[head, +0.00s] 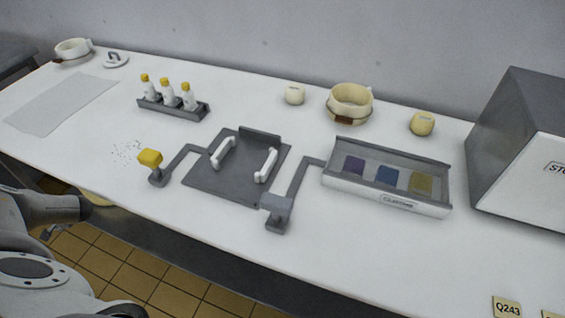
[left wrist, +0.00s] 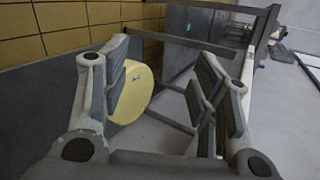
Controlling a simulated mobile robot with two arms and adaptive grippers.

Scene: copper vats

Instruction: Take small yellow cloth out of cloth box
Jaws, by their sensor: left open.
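The cloth box (head: 350,190) is a long shallow grey-and-white tray with a label on its front, on the right half of the white table. Three flat cloths lie in it: purple at left, blue in the middle, and the small yellow cloth (head: 421,185) at the right end. My left arm comes in at the lower left of the head view, off the table's front edge, far from the box. In the left wrist view my left gripper (left wrist: 168,68) is open, its fingers apart with no cloth between them. My right gripper is not in view.
The front right table is mostly clear.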

